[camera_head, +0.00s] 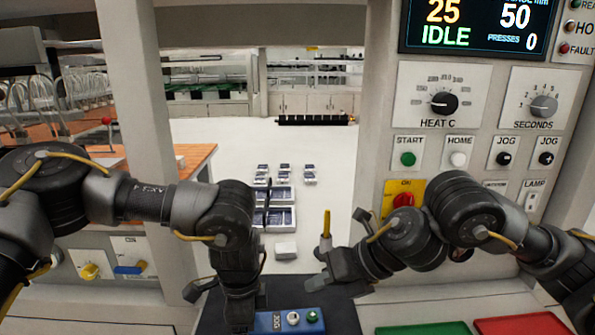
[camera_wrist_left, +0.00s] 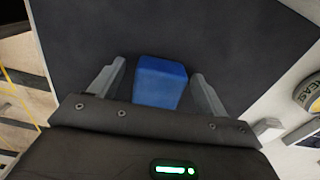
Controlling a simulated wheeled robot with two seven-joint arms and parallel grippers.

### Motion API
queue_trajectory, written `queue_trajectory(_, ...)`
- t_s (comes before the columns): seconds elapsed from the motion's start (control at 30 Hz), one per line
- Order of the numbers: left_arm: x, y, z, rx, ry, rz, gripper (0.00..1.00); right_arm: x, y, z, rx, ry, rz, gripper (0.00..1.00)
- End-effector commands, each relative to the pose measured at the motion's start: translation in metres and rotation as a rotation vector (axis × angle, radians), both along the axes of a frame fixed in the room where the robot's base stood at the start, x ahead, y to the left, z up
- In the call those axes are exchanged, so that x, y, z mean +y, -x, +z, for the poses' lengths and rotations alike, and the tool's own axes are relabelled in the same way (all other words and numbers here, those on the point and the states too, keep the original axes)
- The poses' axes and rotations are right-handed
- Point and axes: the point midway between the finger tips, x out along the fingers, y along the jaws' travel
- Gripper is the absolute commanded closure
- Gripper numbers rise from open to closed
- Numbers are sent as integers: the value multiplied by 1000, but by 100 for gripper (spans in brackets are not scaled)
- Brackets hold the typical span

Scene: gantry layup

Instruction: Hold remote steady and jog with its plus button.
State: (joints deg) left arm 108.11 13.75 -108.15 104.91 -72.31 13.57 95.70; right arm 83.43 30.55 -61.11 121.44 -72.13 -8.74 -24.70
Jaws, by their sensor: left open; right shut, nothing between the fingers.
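The remote (camera_head: 272,322) is a blue box marked JOG, with a white button (camera_head: 293,318) and a blue button (camera_head: 312,316) on its top. It lies on a dark mat at the bottom of the head view. I cannot read plus or minus on its buttons. My left gripper (camera_head: 238,312) is at the remote's left end. In the left wrist view, the remote's blue end (camera_wrist_left: 160,82) sits between the open fingers, with gaps on both sides. My right gripper (camera_head: 322,267) is shut and empty, above and right of the remote, apart from it.
The dark mat (camera_head: 346,318) lies between a green tray (camera_head: 425,329) and the left pillar. A red tray (camera_head: 520,325) is further right. The panel has a display (camera_head: 478,25) reading IDLE and presses 0, dials, START, HOME and JOG buttons, and a red stop button (camera_head: 403,200).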

Motion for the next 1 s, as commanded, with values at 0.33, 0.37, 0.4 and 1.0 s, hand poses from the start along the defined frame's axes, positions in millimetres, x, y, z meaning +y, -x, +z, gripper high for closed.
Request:
queue_trajectory(0.33, 0, -1, 57, -4, 2, 1, 24, 0, 0, 0, 0, 0, 0, 100)
queue_trajectory(0.37, 0, -1, 64, -4, 3, 1, 24, 0, 0, 0, 0, 0, 0, 100)
queue_trajectory(0.4, 0, -1, 72, -4, 2, 2, 24, 0, 0, 0, 0, 0, 0, 100)
queue_trajectory(1.0, 0, 0, 129, 0, 0, 0, 24, 0, 0, 10, -1, 0, -1, 100)
